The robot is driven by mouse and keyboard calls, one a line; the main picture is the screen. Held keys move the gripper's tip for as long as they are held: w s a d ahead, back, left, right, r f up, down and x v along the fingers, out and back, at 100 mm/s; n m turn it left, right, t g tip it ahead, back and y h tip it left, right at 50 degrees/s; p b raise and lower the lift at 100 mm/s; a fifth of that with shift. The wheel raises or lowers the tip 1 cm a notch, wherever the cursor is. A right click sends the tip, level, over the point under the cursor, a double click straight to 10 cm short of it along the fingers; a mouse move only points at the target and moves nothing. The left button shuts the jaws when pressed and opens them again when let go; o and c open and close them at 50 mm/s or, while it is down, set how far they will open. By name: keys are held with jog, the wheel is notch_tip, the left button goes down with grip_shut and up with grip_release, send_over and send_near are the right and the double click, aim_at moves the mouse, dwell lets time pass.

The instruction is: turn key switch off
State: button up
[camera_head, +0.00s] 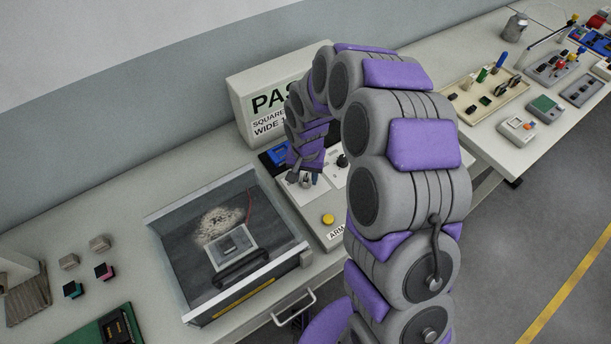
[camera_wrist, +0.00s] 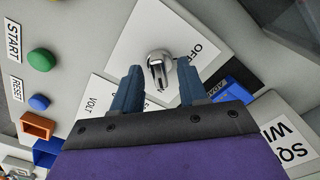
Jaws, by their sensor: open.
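The key switch (camera_wrist: 158,64) is a silver metal piece on a white plate (camera_wrist: 130,45) in the wrist view. An OFF label (camera_wrist: 204,48) is to its upper right, and a partly covered label is just below it. The key's long part points down in the picture, toward my gripper. My gripper (camera_wrist: 159,69) is open, with one blue-grey finger on each side of the key. I cannot tell whether either finger touches it. In the head view my gripper (camera_head: 304,180) is low over the grey control panel (camera_head: 333,234), and it largely hides the switch.
Green START (camera_wrist: 41,59) and blue RESET (camera_wrist: 39,102) buttons sit left of the plate in the wrist view. A yellow button (camera_head: 328,219) and a black knob (camera_head: 343,160) are on the panel. A clear-lidded box (camera_head: 178,270) stands left, and a sign box (camera_head: 240,95) behind.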

jog(key=shift+f, duration=0.25)
grip_shut()
dwell(0.3)
